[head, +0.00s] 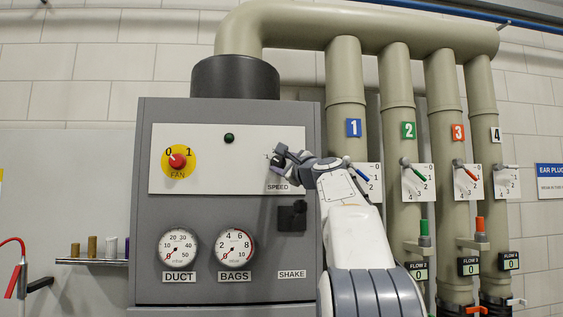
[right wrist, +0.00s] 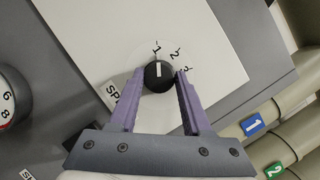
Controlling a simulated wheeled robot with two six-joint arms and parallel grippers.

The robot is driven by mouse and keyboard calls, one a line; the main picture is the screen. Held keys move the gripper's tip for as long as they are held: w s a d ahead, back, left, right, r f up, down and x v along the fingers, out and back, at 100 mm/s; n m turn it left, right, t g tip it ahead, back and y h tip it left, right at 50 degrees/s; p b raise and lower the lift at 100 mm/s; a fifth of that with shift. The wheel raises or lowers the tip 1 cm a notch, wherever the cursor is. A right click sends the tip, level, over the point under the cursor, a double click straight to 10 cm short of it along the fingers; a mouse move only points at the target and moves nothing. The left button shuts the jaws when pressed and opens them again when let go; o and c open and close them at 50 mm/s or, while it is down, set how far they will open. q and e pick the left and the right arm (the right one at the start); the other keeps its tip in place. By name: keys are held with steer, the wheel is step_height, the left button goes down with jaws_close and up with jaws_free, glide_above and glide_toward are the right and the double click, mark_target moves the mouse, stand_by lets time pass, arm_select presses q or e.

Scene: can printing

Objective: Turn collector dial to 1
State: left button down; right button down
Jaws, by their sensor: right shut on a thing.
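The collector's SPEED dial is a black round knob (right wrist: 158,78) with a white pointer line, on a white panel with the marks 1, 2 and 3. In the right wrist view its pointer is toward the 1. My right gripper (right wrist: 157,77) is shut on the knob, with a purple finger on each side of it. In the head view my right gripper (head: 281,157) covers most of this dial above the SPEED label. My left gripper is not in view.
The grey collector cabinet (head: 145,200) also carries a red FAN knob (head: 178,160) on yellow, a green light (head: 229,138), and the DUCT (head: 179,248) and BAGS (head: 234,248) gauges. Numbered pipes with levers stand at right. A small shelf (head: 90,262) is at left.

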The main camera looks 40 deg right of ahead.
steer(key=shift+w, duration=0.1)
stand_by(0.3)
steer(key=c, duration=0.6)
jaws_free()
steer(key=shift+c, duration=0.2)
steer(key=shift+o, duration=1.4)
steer(key=shift+w+f, duration=0.1)
steer(key=b+v, duration=0.6)
steer(key=v, duration=0.3)
steer(key=shift+s+f, duration=0.15)
steer(key=shift+s, duration=0.2)
steer(key=shift+s+a, duration=0.1)
steer(key=shift+s, duration=0.3)
